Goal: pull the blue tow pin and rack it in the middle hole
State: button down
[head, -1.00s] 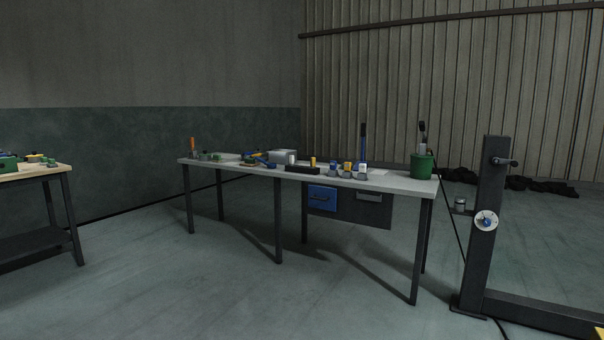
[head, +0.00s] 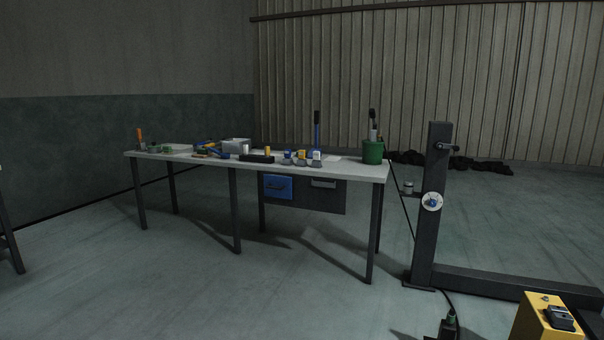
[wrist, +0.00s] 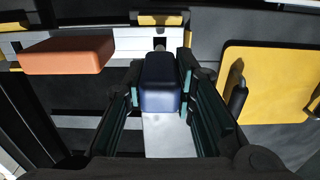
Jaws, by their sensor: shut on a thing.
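In the wrist view my gripper (wrist: 160,88) is shut on a dark blue block-shaped grip, which I take for the blue tow pin (wrist: 160,72). The dark green finger pads lie along its left and right sides. A pale metal strip shows below the grip. Whether the pin's shaft is still in a hole is hidden. In the head view my gripper does not show. A small black block (head: 256,158) with a yellow piece on it stands on the grey bench; I cannot tell whether it is the rack.
In the wrist view an orange block (wrist: 66,55) is at left, a yellow piece (wrist: 160,20) beyond the blue grip, and a yellow panel (wrist: 275,85) at right. In the head view a bench (head: 345,168), dark post (head: 432,240) and yellow box (head: 535,318) stand around open floor.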

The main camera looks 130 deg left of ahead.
jog(key=shift+r+p, duration=1.75)
jog(key=shift+r, duration=0.85)
jog(key=shift+d, duration=0.1)
